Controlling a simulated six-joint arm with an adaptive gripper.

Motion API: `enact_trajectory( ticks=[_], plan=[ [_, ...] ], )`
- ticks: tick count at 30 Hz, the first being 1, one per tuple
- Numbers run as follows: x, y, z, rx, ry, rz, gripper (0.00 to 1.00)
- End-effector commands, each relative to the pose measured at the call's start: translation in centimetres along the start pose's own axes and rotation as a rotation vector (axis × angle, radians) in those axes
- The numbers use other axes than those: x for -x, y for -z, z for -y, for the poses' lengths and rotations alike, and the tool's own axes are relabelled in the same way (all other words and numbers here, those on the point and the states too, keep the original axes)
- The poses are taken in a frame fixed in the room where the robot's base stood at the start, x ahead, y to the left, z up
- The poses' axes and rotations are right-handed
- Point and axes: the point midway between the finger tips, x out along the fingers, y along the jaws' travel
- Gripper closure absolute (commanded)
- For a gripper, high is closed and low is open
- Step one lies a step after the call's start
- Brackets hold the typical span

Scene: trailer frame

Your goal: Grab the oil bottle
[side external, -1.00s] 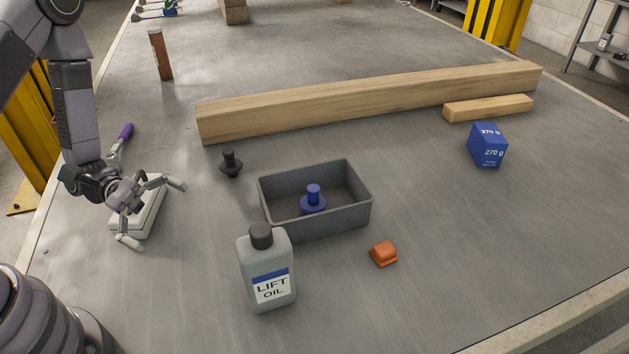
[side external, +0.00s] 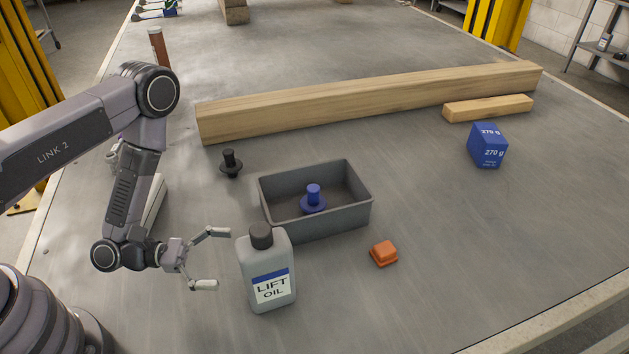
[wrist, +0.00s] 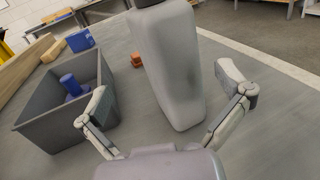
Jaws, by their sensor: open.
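The oil bottle (side external: 268,266) is grey with a dark cap and a label reading "LIFT OIL". It stands upright on the table, in front of the grey bin. My gripper (side external: 217,259) is open and just left of the bottle, with its fingers pointing at it. In the wrist view the bottle (wrist: 172,70) is ahead of and between the two spread fingers of my gripper (wrist: 165,98). I see no finger closed on it. The bottle's label is out of sight in the wrist view.
The grey bin (side external: 335,218) holding a blue knobbed piece (side external: 313,199) is close behind the bottle. An orange block (side external: 384,253) lies to the right. A black knobbed piece (side external: 230,164), a long wooden beam (side external: 370,101) and a blue box (side external: 487,146) are farther back. The front right is clear.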

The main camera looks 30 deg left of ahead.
Motion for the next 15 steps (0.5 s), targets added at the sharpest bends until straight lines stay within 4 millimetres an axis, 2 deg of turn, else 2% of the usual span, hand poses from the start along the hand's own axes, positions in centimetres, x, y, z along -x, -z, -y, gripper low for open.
enact_trajectory(
  ticks=[8, 15],
  plan=[
    [-1.9, -0.1, 0.2, -0.002, 0.003, 0.003, 0.0],
    [-5.3, -0.1, 0.5, -0.004, 0.005, 0.005, 0.0]
  ],
)
